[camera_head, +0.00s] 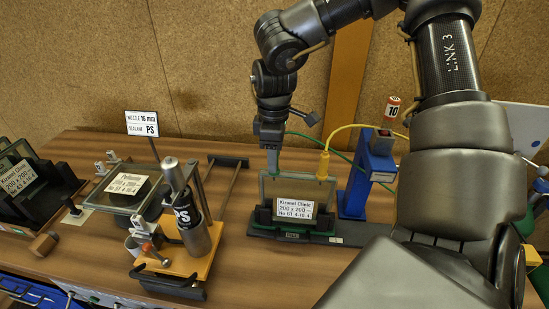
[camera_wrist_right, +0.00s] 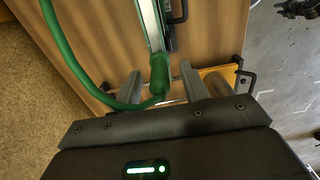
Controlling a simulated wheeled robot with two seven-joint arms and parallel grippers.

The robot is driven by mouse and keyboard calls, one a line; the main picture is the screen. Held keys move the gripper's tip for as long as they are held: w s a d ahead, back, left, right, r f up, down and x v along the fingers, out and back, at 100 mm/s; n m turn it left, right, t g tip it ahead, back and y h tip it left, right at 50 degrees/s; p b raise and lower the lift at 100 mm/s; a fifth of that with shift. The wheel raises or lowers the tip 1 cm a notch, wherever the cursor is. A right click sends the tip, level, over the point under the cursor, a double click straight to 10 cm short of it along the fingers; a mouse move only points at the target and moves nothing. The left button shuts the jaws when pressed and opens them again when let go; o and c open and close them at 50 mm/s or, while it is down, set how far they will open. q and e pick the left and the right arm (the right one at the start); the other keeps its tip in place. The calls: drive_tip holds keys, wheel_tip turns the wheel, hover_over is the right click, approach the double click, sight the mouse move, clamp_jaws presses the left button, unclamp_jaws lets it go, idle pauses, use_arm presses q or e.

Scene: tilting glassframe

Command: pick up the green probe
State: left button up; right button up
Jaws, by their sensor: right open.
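The green probe (camera_wrist_right: 159,72) shows in the right wrist view as a green cylinder with a green cable, at the edge of the glass frame. In the head view its top (camera_head: 273,158) is just below my right gripper (camera_head: 270,142) and partly hidden by it. My right gripper also shows in the right wrist view (camera_wrist_right: 161,84). It is open, with one finger on each side of the probe; I cannot tell whether either finger touches it. My left gripper is not in view.
A yellow probe (camera_head: 323,164) stands at the right side of the labelled glass frame (camera_head: 296,188). A blue stand (camera_head: 372,172) with cables is right of it. A sealant bottle (camera_head: 190,215) on an orange base (camera_head: 178,262) stands left. Bare wooden table (camera_head: 265,280) lies in front.

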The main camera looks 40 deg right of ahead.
drive_tip(key=shift+w+f, duration=0.1)
drive_tip(key=shift+f, duration=0.75)
drive_tip(key=shift+r, duration=0.1)
drive_tip(key=shift+c, duration=0.5)
clamp_jaws()
drive_tip(key=shift+r, duration=0.1)
wheel_tip(320, 180, up, 11)
drive_tip(key=shift+f+b, duration=0.15)
drive_tip(key=shift+b, duration=1.05)
wheel_tip(320, 180, up, 7)
drive_tip(key=shift+p, duration=0.45)
